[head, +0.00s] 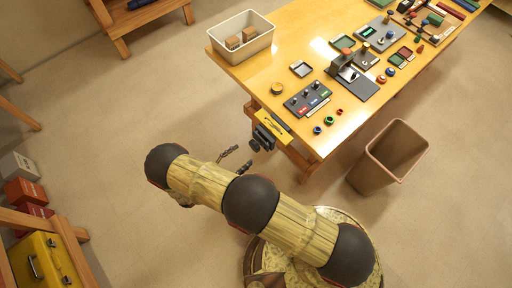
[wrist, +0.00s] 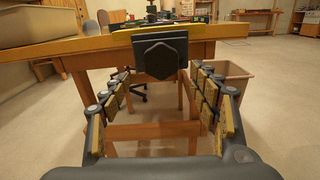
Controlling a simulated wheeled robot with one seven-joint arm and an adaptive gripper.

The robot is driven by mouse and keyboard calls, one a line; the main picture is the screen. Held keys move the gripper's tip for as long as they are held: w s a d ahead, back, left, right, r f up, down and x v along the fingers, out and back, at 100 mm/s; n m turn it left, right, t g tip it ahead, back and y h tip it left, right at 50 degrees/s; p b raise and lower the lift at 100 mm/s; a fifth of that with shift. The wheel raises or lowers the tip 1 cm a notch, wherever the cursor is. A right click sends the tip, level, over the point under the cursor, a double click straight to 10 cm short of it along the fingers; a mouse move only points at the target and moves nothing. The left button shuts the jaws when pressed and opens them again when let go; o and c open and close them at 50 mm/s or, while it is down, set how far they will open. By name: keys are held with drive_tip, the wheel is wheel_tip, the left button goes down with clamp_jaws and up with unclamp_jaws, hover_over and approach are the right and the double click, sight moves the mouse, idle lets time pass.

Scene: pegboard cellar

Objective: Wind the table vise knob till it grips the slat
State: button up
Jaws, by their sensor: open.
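The dark table vise (head: 264,137) is mounted at the near edge of the wooden table. Its dark hexagonal knob (wrist: 160,57) faces me in the wrist view, in front of a dark block. My gripper (head: 243,155) is open and empty, a short way out from the knob. In the wrist view its fingers (wrist: 160,78) are spread to either side of and below the knob, not touching it.
A cream bin with brown blocks (head: 241,37) stands on the table's left corner. A switch panel (head: 308,98), coloured rings and other small devices lie behind the vise. A brown waste bin (head: 390,156) stands on the floor to the right. Floor left of the vise is clear.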

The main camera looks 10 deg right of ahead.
sight(253, 148)
drive_tip(key=x, duration=0.7)
drive_tip(key=shift+d, duration=0.25)
drive_tip(key=shift+c, duration=0.2)
drive_tip(key=c, duration=1.1)
drive_tip(key=shift+c, duration=0.2)
